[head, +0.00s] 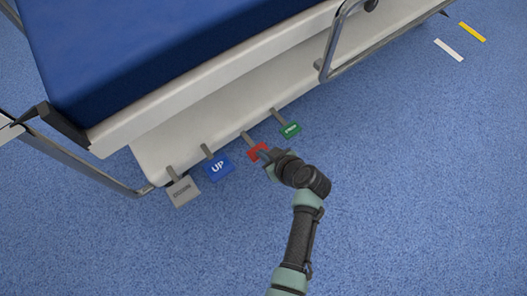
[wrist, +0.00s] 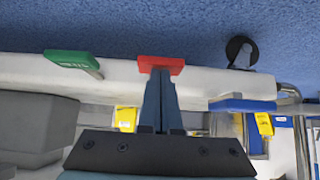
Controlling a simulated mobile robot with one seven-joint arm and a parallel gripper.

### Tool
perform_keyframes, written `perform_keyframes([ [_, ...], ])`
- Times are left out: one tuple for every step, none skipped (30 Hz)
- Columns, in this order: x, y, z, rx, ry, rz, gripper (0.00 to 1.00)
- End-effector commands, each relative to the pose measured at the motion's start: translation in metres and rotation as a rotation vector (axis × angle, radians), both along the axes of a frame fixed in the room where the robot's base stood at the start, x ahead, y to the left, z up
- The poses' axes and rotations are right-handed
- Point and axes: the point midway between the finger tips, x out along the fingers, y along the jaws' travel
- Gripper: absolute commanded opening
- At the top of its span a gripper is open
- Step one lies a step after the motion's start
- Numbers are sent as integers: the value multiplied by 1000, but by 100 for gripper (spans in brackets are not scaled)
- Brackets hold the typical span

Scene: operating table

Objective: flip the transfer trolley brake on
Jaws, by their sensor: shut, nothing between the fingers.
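The transfer trolley (head: 155,148) has a row of pedals along its lower edge. The red pedal (head: 257,151) is partly hidden by my gripper (head: 268,157) in the head view; any word on it cannot be read. In the wrist view the red pedal (wrist: 160,64) lies straight beyond the fingertips of my gripper (wrist: 161,72). The fingers are together with nothing between them. The tips overlap the pedal's edge in the picture; I cannot tell whether they touch it.
A green pedal (head: 290,130) is right of the red one, a blue "UP" pedal (head: 217,165) and a grey pedal (head: 183,191) left. A metal rail (head: 333,48) hangs at the trolley's side. The blue floor (head: 420,200) in front is clear.

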Motion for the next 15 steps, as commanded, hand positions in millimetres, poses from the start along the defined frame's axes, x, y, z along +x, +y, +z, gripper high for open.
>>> perform_keyframes([
  [-2, 0, -10, 1, 3, 1, 0],
  [-3, 0, -14, 1, 3, 1, 0],
  [-4, -1, -21, 0, 4, 1, 0],
  [-5, -2, -26, 0, 4, 1, 0],
  [-5, -2, -31, -1, 3, 1, 0],
  [-5, -2, -37, -1, 3, 1, 0],
  [-5, -3, -29, -1, 2, 1, 0],
  [-5, -3, -27, -1, 2, 1, 0],
  [-5, -3, -27, -1, 2, 1, 0],
  [-5, -3, -27, -1, 2, 1, 0],
  [-5, -3, -27, -1, 2, 1, 0],
  [-5, -3, -27, -1, 2, 1, 0],
  [-5, -3, -26, -1, 2, 1, 0],
  [-5, -3, -26, -1, 2, 1, 0],
  [-5, -3, -25, 0, 1, 1, 0],
])
